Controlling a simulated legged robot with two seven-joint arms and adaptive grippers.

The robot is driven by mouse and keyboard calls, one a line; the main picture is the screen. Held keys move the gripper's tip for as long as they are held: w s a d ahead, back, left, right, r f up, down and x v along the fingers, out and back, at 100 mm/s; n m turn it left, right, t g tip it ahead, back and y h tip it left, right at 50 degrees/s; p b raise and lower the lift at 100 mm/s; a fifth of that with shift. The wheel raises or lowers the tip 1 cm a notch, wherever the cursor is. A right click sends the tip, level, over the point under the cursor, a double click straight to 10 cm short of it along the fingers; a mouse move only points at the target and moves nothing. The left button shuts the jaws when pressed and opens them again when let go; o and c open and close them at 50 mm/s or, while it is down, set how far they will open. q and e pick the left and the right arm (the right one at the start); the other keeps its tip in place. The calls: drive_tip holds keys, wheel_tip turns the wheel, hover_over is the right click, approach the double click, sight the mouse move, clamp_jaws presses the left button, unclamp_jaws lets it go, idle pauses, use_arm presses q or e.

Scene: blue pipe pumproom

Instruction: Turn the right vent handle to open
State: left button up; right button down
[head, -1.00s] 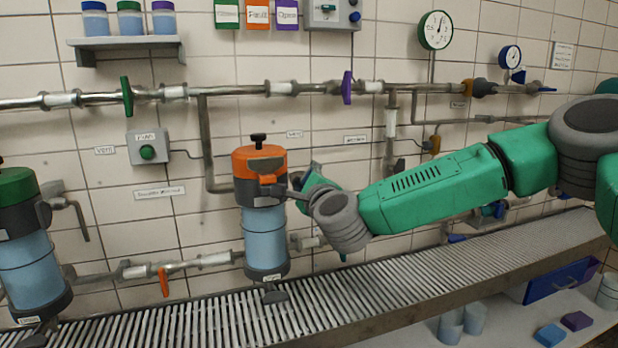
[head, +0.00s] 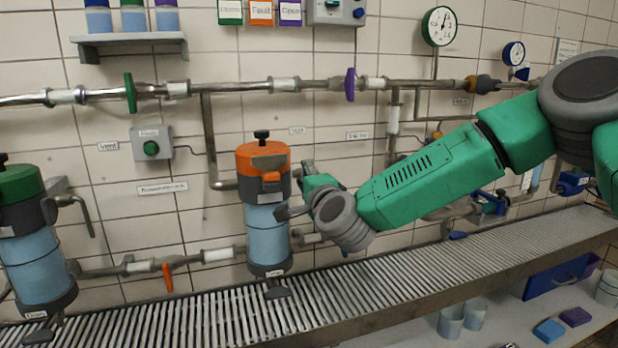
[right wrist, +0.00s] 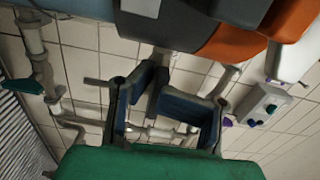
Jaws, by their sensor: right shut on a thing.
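The right canister (head: 266,235) is blue with an orange cap (head: 262,160) and stands at the rear edge of the roller conveyor. Its dark vent handle is mostly hidden by my right gripper (head: 297,192), at the canister's right side. In the right wrist view my gripper (right wrist: 158,88) has dark blue fingers close together, with a dark piece of the handle (right wrist: 158,74) between them, under the orange and grey canister cap (right wrist: 262,35). The fingers are shut on the handle. The handle's exact angle is hard to see. My left gripper is out of view.
A second canister (head: 33,262), with a green cap and a bent grey lever (head: 82,212), stands at the left. Pipes with green and purple valve handles (head: 350,85) run along the tiled wall. The roller conveyor (head: 430,265) is clear to the right.

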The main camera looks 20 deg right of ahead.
drive_tip(key=shift+w+d+r, duration=0.3)
drive_tip(key=shift+w+r, duration=0.05)
drive_tip(key=shift+r, duration=0.35)
drive_tip(key=c, duration=1.9)
unclamp_jaws()
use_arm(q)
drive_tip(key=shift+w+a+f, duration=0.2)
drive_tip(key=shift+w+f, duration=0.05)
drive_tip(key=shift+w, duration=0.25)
use_arm(e)
drive_tip(key=s+f, duration=0.1)
drive_tip(key=s, duration=1.1)
drive_tip(key=shift+s+f, duration=0.3)
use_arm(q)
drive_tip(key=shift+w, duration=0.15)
